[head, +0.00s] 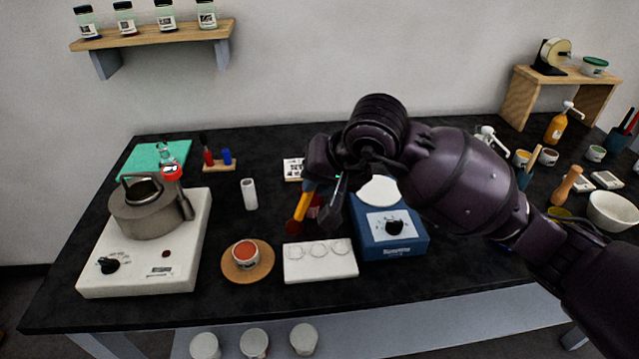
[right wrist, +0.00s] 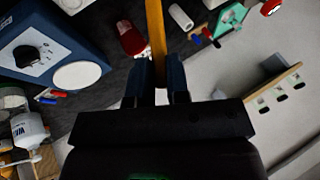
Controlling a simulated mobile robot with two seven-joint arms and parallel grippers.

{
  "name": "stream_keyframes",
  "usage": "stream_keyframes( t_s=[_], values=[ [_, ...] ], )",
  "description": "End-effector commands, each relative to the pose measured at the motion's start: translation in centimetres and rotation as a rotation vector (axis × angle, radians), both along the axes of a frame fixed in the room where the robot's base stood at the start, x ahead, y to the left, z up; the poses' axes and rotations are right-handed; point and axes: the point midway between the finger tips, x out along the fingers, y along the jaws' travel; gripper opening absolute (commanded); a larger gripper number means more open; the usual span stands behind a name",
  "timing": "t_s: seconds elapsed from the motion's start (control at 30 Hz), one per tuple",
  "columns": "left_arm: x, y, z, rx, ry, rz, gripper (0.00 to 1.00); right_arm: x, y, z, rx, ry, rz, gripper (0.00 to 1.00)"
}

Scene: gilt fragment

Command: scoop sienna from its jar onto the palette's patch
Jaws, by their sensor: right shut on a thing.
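My right gripper (head: 322,202) is shut on the orange handle of a tool (head: 302,203), which hangs down over the middle of the table. Its lower end looks reddish-brown and appears above the table behind the palette. The handle also shows between the fingers in the right wrist view (right wrist: 156,28). An open jar of orange-brown paint (head: 245,255), apparently the sienna, stands on a round wooden coaster to the left. The white palette (head: 320,272), with three outlined circles, lies right of the jar. My left gripper is out of view.
A blue scale (head: 395,240) with a white round plate stands right of the palette. A hotplate (head: 150,270) with a grey kettle (head: 148,212) is at left. A dark red object (right wrist: 131,38) is close beside the tool. A white cylinder (head: 249,194) stands behind the jar.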

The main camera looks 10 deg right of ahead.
Motion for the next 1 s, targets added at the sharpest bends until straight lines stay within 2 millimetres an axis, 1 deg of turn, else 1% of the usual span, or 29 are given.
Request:
stream_keyframes(
  t_s=[0.1,0.27,0.43,0.7,0.8,1.0],
  values=[
    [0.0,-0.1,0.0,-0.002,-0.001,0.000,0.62,-0.1,0.0,-0.1,0.059,-0.005,-0.006,0.00],
    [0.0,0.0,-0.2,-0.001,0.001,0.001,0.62,0.0,0.0,-0.4,0.084,-0.008,-0.006,0.00],
    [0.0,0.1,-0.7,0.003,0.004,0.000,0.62,0.0,0.0,-1.6,0.083,-0.006,-0.006,0.00],
    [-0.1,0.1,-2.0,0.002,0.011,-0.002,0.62,0.0,0.1,-4.2,0.083,-0.006,-0.006,0.00],
    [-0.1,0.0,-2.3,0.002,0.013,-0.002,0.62,0.0,0.0,-4.9,0.082,-0.007,-0.006,0.00],
    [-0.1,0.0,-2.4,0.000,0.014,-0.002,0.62,0.0,0.0,-5.1,0.082,-0.009,-0.006,0.00]
  ],
)
